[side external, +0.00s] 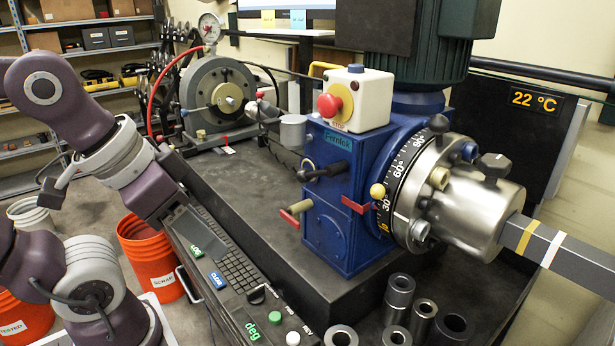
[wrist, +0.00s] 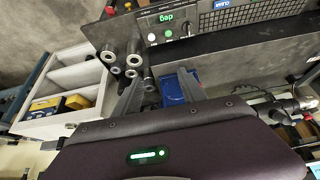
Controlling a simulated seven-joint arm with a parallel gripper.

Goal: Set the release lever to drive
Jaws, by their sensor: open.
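A blue gearbox housing (side external: 348,205) stands on the bench in the side view. It carries a black lever (side external: 325,171) on its upper face, lying roughly level. Lower down is a red-handled lever (side external: 293,213) on a brass-coloured hub. Neither has a readable position label, and I cannot tell which is the release lever. My gripper (wrist: 161,76) is open and empty in the wrist view. A blue patch (wrist: 178,88) shows near its right finger; I cannot tell what it is. My gripper's fingers cannot be made out in the side view.
Loose metal sockets (side external: 398,295) stand before the housing. A console (side external: 225,265) runs along the bench front. A red stop button box (side external: 352,98) tops the housing. A silver chuck holds a grey bar (side external: 565,257) at right. A white divided tray (wrist: 72,75) is in the wrist view.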

